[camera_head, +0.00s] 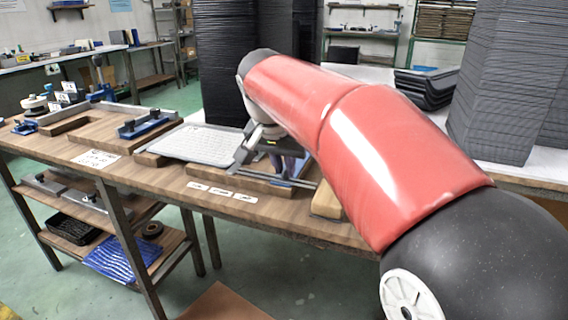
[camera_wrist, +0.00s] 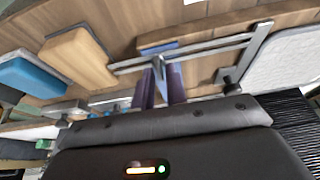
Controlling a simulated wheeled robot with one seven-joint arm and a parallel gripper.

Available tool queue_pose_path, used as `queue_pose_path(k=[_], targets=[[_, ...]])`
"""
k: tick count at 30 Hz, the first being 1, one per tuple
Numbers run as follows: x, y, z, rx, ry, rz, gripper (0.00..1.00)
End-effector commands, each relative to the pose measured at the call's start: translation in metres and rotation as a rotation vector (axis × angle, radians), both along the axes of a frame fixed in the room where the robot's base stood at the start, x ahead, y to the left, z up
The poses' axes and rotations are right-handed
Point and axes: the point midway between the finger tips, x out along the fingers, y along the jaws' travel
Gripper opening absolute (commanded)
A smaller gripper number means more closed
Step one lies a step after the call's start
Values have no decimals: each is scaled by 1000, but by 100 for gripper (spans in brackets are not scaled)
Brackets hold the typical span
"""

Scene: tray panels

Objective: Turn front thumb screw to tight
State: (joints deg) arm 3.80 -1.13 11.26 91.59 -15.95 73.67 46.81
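My gripper (camera_wrist: 160,72) points at a fixture of metal rails (camera_wrist: 215,47) on the wooden bench. Its two purple fingers stand apart, with a narrow grey metal piece (camera_wrist: 158,66) seen between their tips. That piece may be the front thumb screw, but its shape and turn are unclear, and I cannot tell if the fingers touch it. In the head view the fingers (camera_head: 289,164) are low over the rail fixture (camera_head: 262,181), partly hidden by my red arm. A blue bar (camera_wrist: 158,48) lies by the rails in the wrist view.
A light mesh panel (camera_head: 195,143) lies left of the fixture, with a blue clamp with dark knobs (camera_head: 148,124) beyond it. A wooden block (camera_head: 326,201) stands close on the right. White labels (camera_head: 221,191) lie along the bench's front edge. Tall black stacks (camera_head: 223,60) rise behind.

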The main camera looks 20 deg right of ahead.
Motion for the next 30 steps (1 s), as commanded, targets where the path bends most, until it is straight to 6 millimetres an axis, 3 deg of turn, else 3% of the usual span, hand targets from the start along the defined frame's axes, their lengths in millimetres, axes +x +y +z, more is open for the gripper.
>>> queue_pose_path(k=[3,13,24,30], targets=[[0,0,0,0,0,1,27],[-1,1,5,0,-1,2,27],[-19,15,59,0,-3,3,27],[-24,18,72,0,-1,2,27]])
